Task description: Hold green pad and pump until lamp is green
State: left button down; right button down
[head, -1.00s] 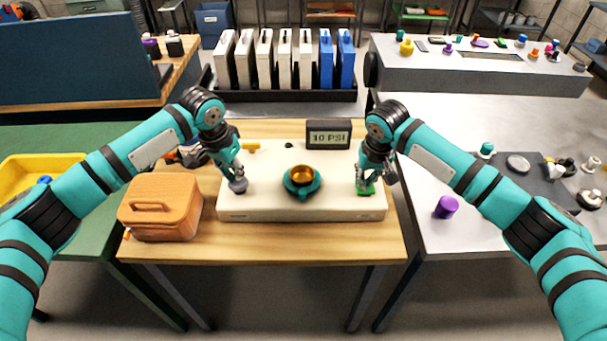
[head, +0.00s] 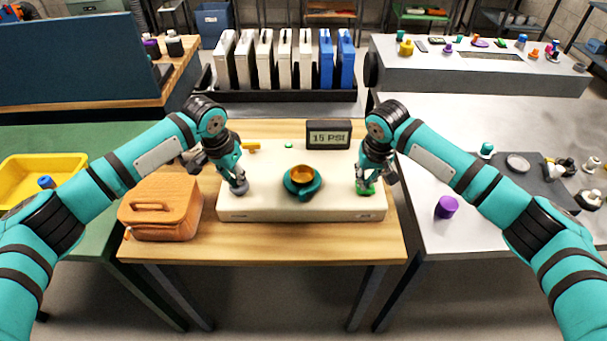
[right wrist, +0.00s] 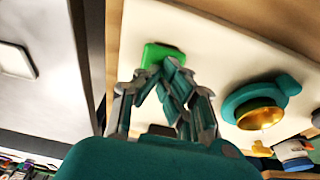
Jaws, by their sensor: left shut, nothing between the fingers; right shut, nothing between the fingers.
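The cream pump unit (head: 300,214) lies on the wooden table. My right gripper (head: 366,188) is shut, with its fingertips on the green pad (head: 369,192) at the unit's right; the pad also shows in the right wrist view (right wrist: 158,52). My left gripper (head: 239,187) is shut and empty, its tips at the grey knob (head: 240,190) at the unit's left, partly hidden by the fingers. The small lamp (head: 289,146) at the back of the unit is lit green. The display (head: 328,134) reads 15 PSI. A teal ring with an amber centre (head: 302,174) sits in the middle.
An orange-brown case (head: 165,222) stands left of the unit, close under my left arm. A yellow tool (head: 250,147) lies behind the unit's left part. A purple cylinder (head: 446,207) stands on the grey table to the right. A rack of white and blue cases is behind.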

pick_arm(q)
jog(key=shift+s+f, duration=0.1)
jog(key=shift+v, duration=1.05)
jog(key=shift+w+d, duration=0.1)
jog(key=shift+w, duration=0.15)
jog(key=w+v, duration=0.1)
jog(key=v, duration=0.6)
jog(key=shift+d, duration=0.35)
jog(key=shift+w, duration=0.1)
pick_arm(e)
jog(key=shift+w+v, duration=0.25)
jog(key=shift+v, duration=0.9)
jog(key=shift+w+v, duration=0.2)
jog(key=shift+v, duration=0.95)
jog(key=shift+w+v, duration=0.25)
jog(key=shift+v, duration=0.85)
jog(key=shift+r, duration=0.1)
